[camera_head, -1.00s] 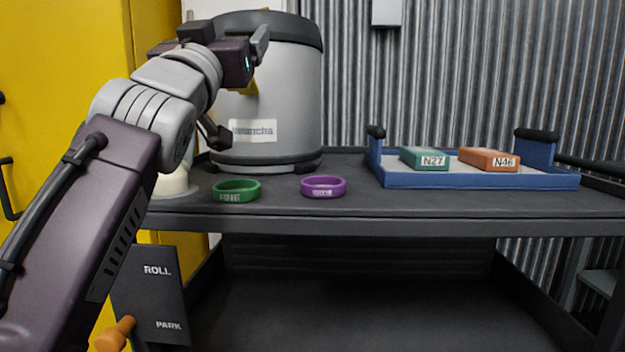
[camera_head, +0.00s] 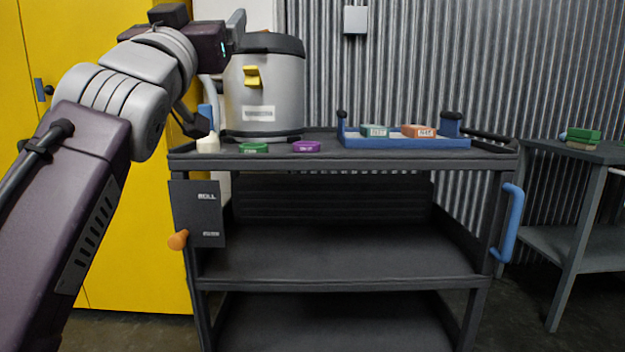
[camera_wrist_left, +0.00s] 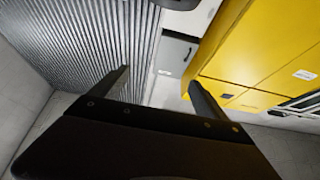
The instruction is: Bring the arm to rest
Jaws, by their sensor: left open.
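My left arm comes in from the left in the head view, raised in front of the yellow cabinet. My left gripper (camera_head: 214,75) is up near the left side of the grey bin and holds nothing that I can see. In the left wrist view its two fingers (camera_wrist_left: 154,88) are spread apart with nothing between them. Beyond them are the corrugated wall and the yellow cabinet. My right gripper does not show.
A dark cart (camera_head: 340,163) carries the grey bin (camera_head: 275,85), a green ring (camera_head: 253,148), a purple ring (camera_head: 306,147) and a blue tray (camera_head: 400,143) with two labelled boxes. A yellow cabinet (camera_head: 150,260) stands left. A side table (camera_head: 590,152) stands right.

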